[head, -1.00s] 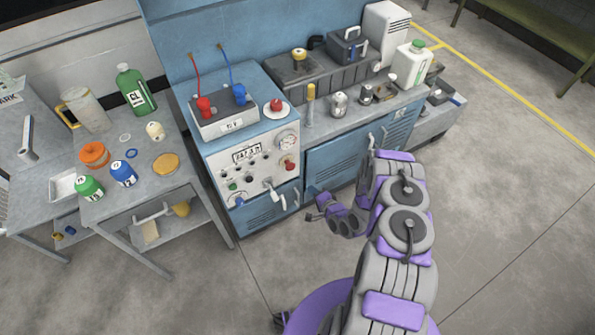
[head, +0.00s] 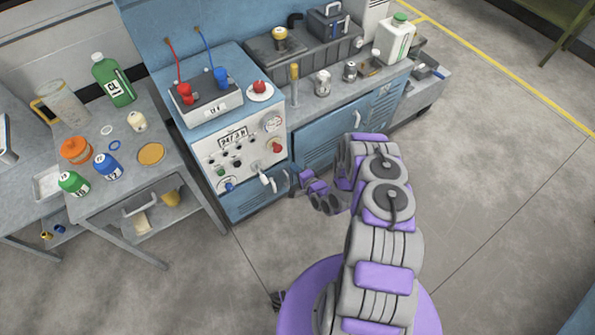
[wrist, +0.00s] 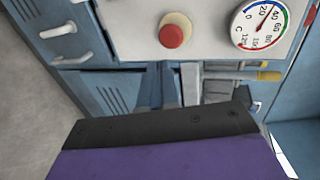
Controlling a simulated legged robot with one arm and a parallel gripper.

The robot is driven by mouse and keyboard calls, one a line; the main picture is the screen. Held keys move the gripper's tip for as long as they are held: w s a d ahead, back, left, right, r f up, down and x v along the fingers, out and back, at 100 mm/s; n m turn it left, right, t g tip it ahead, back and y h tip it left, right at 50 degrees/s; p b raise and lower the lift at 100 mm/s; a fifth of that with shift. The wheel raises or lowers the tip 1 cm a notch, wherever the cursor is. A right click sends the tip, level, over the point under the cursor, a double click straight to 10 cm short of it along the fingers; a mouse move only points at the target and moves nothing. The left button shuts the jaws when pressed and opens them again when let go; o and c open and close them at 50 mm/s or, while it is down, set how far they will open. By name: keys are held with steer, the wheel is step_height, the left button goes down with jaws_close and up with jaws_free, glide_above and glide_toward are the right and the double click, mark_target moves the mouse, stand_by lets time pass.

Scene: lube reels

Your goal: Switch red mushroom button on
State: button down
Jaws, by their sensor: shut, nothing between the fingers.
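A red mushroom button (head: 277,147) is on the front panel of the blue cabinet (head: 248,206), just below a round gauge (head: 272,121). In the wrist view the red button (wrist: 172,36) stands out on a pale round base at the top middle, left of the gauge (wrist: 258,25). My gripper (head: 294,186) is shut and empty, low in front of the cabinet's right edge. It is below the button and apart from it.
Another red knob (head: 260,87) on a white round base is on the cabinet top, beside a box with red and blue caps (head: 205,105). Pale lever handles (head: 267,181) stick out of the panel near my gripper. A bottle-covered table (head: 125,178) stands left. The floor at right is clear.

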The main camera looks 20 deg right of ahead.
steer(key=b, duration=0.1)
glide_toward(279, 151)
steer(key=x, duration=0.5)
steer(key=shift+a+f, duration=0.1)
steer(key=shift+f, duration=0.25)
steer(key=shift+w+a, duration=0.15)
steer(key=shift+w, duration=0.5)
